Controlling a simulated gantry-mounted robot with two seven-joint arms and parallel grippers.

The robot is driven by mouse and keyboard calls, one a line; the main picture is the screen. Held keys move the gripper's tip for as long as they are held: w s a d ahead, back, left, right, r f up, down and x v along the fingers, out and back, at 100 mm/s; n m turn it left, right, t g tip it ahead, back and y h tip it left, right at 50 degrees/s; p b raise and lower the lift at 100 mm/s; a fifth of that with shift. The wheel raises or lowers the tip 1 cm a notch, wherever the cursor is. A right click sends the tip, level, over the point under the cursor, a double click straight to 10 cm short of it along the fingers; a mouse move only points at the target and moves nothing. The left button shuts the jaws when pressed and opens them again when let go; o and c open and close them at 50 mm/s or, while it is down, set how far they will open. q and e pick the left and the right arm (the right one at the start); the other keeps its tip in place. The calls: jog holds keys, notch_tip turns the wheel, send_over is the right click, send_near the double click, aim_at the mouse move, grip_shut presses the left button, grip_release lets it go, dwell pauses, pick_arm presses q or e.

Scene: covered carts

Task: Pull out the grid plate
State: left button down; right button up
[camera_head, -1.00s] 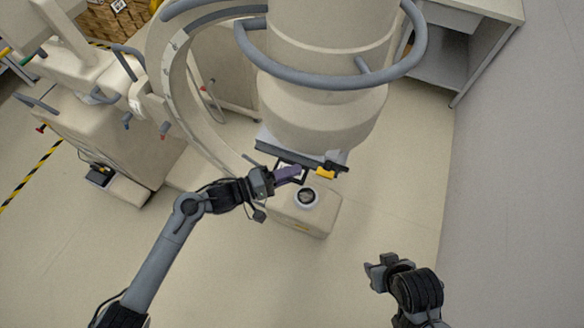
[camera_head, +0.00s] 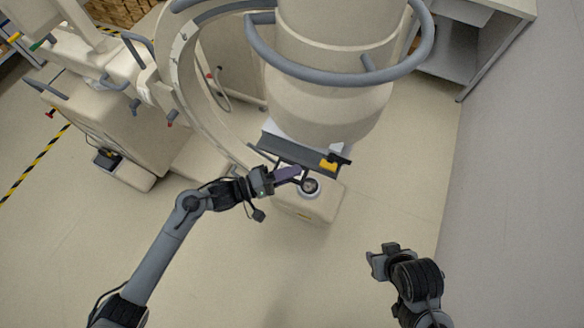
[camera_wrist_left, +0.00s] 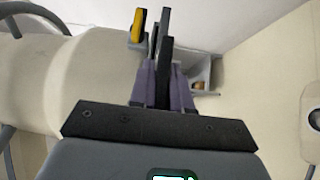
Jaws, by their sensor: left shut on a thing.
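The grid plate (camera_head: 290,150) is a flat dark grey plate under the big beige drum of the machine. It sticks out from the drum's lower front. A dark handle frame and a yellow piece (camera_head: 328,164) are on its front edge. My left gripper (camera_head: 296,173) has purple fingers and is shut on the handle at the plate's front. In the left wrist view its fingers (camera_wrist_left: 164,88) close around a dark upright bar, with the yellow piece (camera_wrist_left: 138,25) beyond. My right gripper (camera_head: 380,260) is empty at the lower right, away from the machine; its jaw opening is unclear.
The beige drum (camera_head: 330,95) with its grey ring rail (camera_head: 345,78) hangs over the plate. A beige box (camera_head: 318,208) with a round dark-centred fitting is below the plate. A grey shelf unit (camera_head: 450,55) stands at the back right. The floor in front is clear.

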pick_arm(q)
jog(key=shift+s+a+p, duration=0.3)
jog(key=shift+s+p, duration=0.3)
jog(key=shift+s, duration=0.15)
jog(key=shift+s+a, duration=0.1)
jog(key=shift+s, duration=0.1)
jog(key=s+a+p, duration=0.3)
jog(key=s+p, duration=0.2)
jog(key=s, duration=0.2)
jog(key=shift+s+p, duration=0.25)
jog(key=shift+p, duration=0.15)
dwell(1.4)
jog(key=shift+s+a, duration=0.1)
jog(key=shift+s, duration=0.1)
jog(key=shift+s, duration=0.1)
